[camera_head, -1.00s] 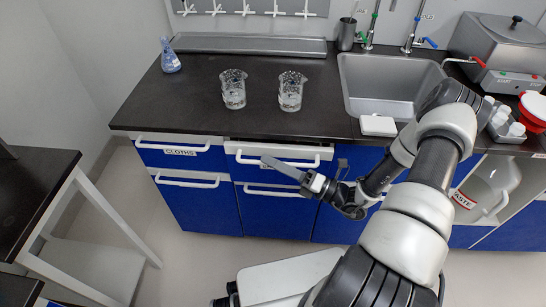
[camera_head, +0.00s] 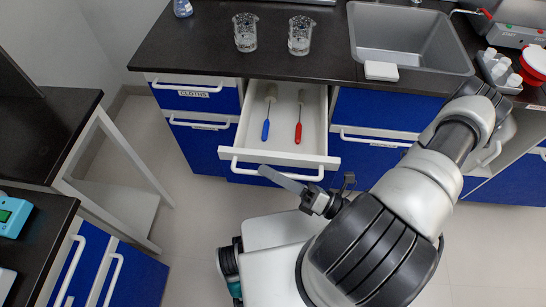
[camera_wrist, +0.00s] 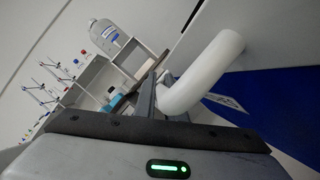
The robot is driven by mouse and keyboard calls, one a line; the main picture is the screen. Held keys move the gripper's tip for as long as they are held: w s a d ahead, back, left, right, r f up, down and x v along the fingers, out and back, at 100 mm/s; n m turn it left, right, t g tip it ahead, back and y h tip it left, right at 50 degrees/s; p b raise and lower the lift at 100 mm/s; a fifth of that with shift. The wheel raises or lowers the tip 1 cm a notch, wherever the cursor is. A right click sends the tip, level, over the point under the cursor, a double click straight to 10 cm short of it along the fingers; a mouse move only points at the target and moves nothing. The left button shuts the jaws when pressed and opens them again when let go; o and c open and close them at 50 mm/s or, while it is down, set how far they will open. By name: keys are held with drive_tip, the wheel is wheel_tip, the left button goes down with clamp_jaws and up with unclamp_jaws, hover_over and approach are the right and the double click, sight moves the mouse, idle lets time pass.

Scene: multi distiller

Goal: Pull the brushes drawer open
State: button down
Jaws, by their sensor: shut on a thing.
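The brushes drawer (camera_head: 316,105) is pulled well out from the counter in the head view. Its white inside holds a blue-handled brush (camera_head: 266,128) on the left and a red-handled brush (camera_head: 299,130) on the right. The drawer's white bar handle (camera_head: 240,172) runs along its front. My gripper (camera_head: 282,179) is at this handle. In the wrist view, the fingers (camera_wrist: 160,97) are shut on the white handle (camera_wrist: 205,72). In the head view, the gripper's body hides the fingertips and part of the handle.
The closed cloths drawer (camera_head: 196,92) is to the left. Two glass beakers (camera_head: 245,32) (camera_head: 299,35) stand on the dark counter (camera_head: 200,50), with a sink (camera_head: 408,42) to their right. A side table (camera_head: 45,130) stands at the left, with floor between.

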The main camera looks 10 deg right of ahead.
drive_tip(key=shift+s+a, duration=0.25)
drive_tip(key=shift+s, duration=0.75)
drive_tip(key=c, duration=1.8)
unclamp_jaws()
drive_tip(key=v, duration=1.7)
drive_tip(key=shift+s+d+f, duration=0.1)
drive_tip(key=shift+d, duration=0.1)
